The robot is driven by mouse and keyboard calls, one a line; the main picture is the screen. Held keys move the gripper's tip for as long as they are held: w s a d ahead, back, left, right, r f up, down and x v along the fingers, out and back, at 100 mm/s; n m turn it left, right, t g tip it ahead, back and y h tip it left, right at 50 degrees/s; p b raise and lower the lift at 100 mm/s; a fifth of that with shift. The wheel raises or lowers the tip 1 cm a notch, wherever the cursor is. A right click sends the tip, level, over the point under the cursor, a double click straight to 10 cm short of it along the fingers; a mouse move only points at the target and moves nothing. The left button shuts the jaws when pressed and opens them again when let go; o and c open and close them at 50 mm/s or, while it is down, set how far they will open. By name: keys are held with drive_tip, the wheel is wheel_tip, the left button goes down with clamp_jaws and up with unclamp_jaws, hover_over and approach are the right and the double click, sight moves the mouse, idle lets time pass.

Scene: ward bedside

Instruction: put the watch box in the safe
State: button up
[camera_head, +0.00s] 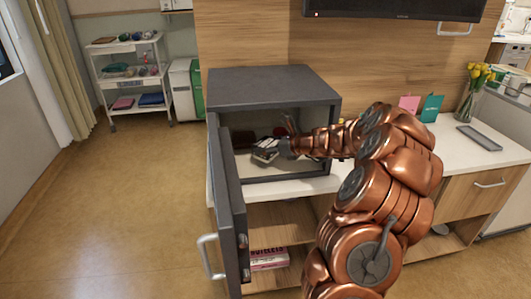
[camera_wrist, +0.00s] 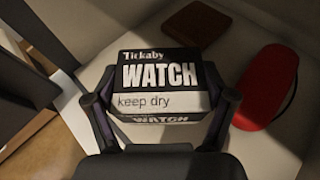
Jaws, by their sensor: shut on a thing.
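The watch box (camera_wrist: 160,84) is a small black and white carton with "Tickaby WATCH keep dry" on it. In the wrist view my gripper (camera_wrist: 162,105) is shut on it, one finger at each side. In the head view the watch box (camera_head: 265,154) and my gripper (camera_head: 283,148) are inside the opening of the dark grey safe (camera_head: 272,84). The safe's door (camera_head: 234,215) stands open toward the front left. I cannot tell whether the box touches the safe floor.
Inside the safe, a red case (camera_wrist: 265,87) lies right of the box and a brown wallet-like item (camera_wrist: 188,27) lies behind it. The counter (camera_head: 465,158) holds a grey tray (camera_head: 479,138) and yellow flowers (camera_head: 480,76). A book (camera_head: 268,259) lies on the shelf below.

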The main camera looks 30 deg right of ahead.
drive_tip(key=shift+w+d+f, duration=0.1)
drive_tip(key=shift+w, duration=0.45)
drive_tip(key=shift+w+f, duration=0.1)
drive_tip(key=shift+f, duration=1.6)
drive_tip(key=shift+f, duration=0.15)
drive_tip(key=o, duration=1.1)
drive_tip(key=v, duration=1.2)
drive_tip(key=shift+d, duration=0.1)
